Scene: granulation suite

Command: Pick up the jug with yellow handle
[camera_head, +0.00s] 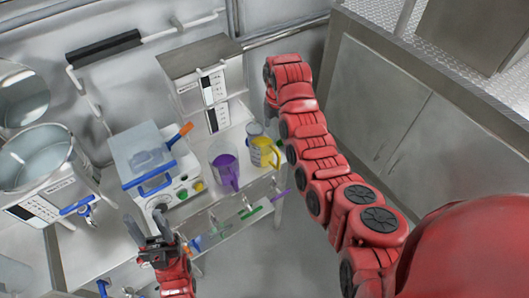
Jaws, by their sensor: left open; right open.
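The jug with the yellow handle (257,150) stands on the worktop in the middle of the view. It looks grey and clear, with its yellow handle on the right side. A similar jug with a purple handle (217,160) stands just left of it. My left gripper (146,213) is at the lower left, open and empty, in front of the boxy machine and well away from the jug. My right arm (316,170) reaches up past the right side of the jug. I cannot make out its gripper.
A machine with a blue handle and colored buttons (166,182) stands left of the jugs. A grey cabinet unit (205,75) rises behind them. A steel vessel (45,160) is at the far left. Colored tools hang below the worktop's front edge.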

